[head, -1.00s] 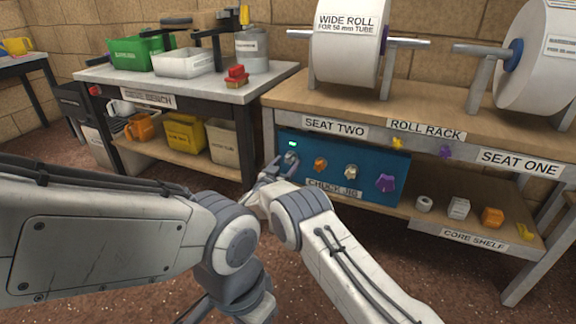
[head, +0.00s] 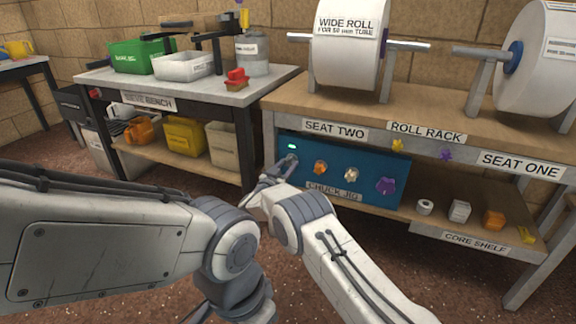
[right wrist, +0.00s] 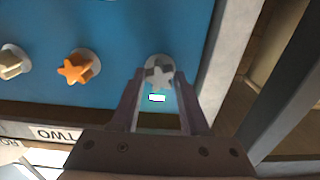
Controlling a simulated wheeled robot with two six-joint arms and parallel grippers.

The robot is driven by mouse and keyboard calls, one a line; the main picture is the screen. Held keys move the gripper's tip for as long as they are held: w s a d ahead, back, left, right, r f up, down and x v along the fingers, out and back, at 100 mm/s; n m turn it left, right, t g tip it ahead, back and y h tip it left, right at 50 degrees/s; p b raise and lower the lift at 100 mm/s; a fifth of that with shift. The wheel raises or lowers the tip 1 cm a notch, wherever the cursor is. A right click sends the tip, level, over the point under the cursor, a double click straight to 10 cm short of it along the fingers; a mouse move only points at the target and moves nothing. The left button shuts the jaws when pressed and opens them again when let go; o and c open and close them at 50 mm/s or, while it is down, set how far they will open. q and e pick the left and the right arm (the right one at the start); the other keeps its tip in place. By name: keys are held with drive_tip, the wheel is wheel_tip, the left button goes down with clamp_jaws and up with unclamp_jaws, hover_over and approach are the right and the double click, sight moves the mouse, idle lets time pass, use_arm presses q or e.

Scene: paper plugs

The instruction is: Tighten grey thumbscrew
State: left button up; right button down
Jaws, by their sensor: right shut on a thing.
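The grey thumbscrew (right wrist: 159,71) is a star-shaped knob on a round pale base, set in the blue panel of the chuck jig. In the head view it is mostly hidden by my right gripper (head: 287,164), at the panel's left end. In the right wrist view, the fingers of my right gripper (right wrist: 158,82) stand on either side of the knob and are shut on it. My left arm crosses the lower left of the head view, but its gripper does not show.
An orange star knob (right wrist: 75,69) sits beside the grey one, with a pale knob (head: 351,174) and a purple knob (head: 385,185) further right. A small green light (head: 292,146) glows above the thumbscrew. The roll rack (head: 275,101) overhangs the panel.

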drive_tip(key=c, duration=1.1)
unclamp_jaws()
clamp_jaws()
drive_tip(key=shift+f, duration=0.1)
drive_tip(key=shift+m+b, duration=0.4)
drive_tip(key=shift+m, duration=1.4)
drive_tip(key=o, duration=0.7)
unclamp_jaws()
drive_tip(key=shift+c, duration=0.2)
